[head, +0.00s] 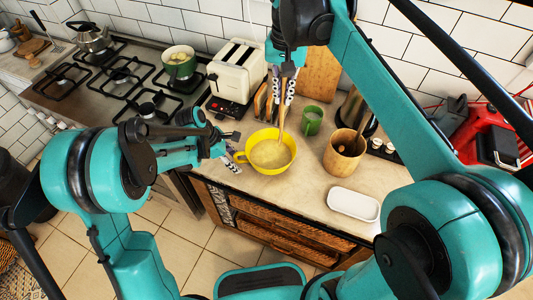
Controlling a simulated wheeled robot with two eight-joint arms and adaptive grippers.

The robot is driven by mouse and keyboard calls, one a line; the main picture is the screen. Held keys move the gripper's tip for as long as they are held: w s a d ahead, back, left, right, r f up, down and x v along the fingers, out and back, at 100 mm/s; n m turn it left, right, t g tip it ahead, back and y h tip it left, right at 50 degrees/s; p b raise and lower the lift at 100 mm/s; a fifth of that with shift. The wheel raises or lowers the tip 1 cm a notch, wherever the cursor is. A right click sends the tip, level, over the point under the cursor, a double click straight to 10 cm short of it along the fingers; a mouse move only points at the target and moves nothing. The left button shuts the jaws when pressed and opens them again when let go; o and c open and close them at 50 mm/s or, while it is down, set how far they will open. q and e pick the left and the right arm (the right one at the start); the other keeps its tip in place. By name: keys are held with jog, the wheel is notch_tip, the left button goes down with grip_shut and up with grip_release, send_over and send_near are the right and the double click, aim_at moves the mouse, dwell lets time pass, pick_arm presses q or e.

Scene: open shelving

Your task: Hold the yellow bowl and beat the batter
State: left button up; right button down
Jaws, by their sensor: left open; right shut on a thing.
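The yellow bowl (291,162) stands upright on the counter near its front edge, with pale batter (270,154) inside. Its handle (240,157) points left. My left gripper (232,150) is open at the bowl's left side, with its fingers close to the handle; I cannot tell whether they touch it. My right gripper (283,88) points down above the back of the bowl. It is shut on a long wooden utensil (281,120), whose lower end reaches into the bowl. The utensil's tip is hidden in the batter.
A cream toaster (237,72), a green mug (311,121) and a wooden pot (342,157) stand behind and right of the bowl. A white dish (353,204) lies at the front right. The stove (110,80) with a green pot (179,63) is at left.

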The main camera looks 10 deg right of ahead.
pick_arm(q)
jog(key=v, duration=1.2)
